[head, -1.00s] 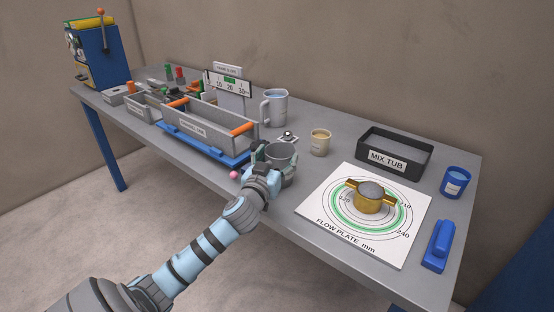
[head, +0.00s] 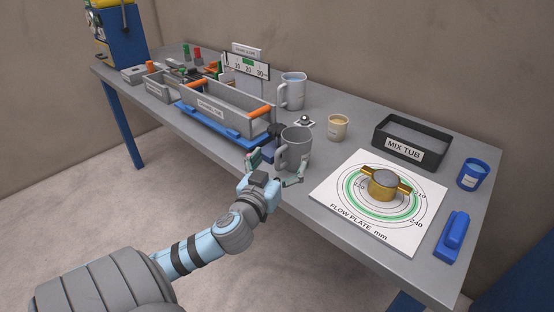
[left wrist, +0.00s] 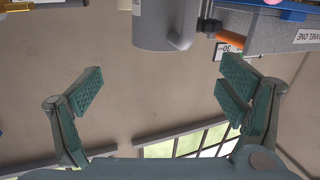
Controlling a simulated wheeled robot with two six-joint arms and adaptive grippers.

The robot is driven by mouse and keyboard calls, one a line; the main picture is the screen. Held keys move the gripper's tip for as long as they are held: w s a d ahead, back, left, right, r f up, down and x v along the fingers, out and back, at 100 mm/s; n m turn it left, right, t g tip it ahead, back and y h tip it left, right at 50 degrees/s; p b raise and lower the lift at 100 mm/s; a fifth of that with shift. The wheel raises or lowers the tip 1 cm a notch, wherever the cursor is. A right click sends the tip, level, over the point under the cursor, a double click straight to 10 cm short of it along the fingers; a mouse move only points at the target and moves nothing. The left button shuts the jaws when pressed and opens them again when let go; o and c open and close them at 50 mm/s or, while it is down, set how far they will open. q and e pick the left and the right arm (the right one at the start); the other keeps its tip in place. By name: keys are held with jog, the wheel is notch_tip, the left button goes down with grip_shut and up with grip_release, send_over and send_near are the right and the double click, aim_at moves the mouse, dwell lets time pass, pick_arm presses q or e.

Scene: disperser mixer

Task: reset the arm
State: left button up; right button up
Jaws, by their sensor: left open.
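My left gripper (head: 275,172) is open and empty, just in front of the grey mug (head: 296,150) at the table's front edge. The mug stands upright, its handle toward the left. In the left wrist view my left gripper (left wrist: 162,88) has its two green finger pads spread wide. The grey mug (left wrist: 165,22) shows there at the top, beyond the fingertips and apart from them. My right gripper is not in view.
A grey tray with orange handles (head: 225,112) sits on a blue base to the left. The black mix tub (head: 425,132), blue cup (head: 474,173) and blue tool (head: 452,237) stand at right. A beige cup (head: 338,127) and jug (head: 292,92) stand behind.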

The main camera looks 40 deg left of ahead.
pick_arm(q)
jog(key=shift+v, duration=1.05)
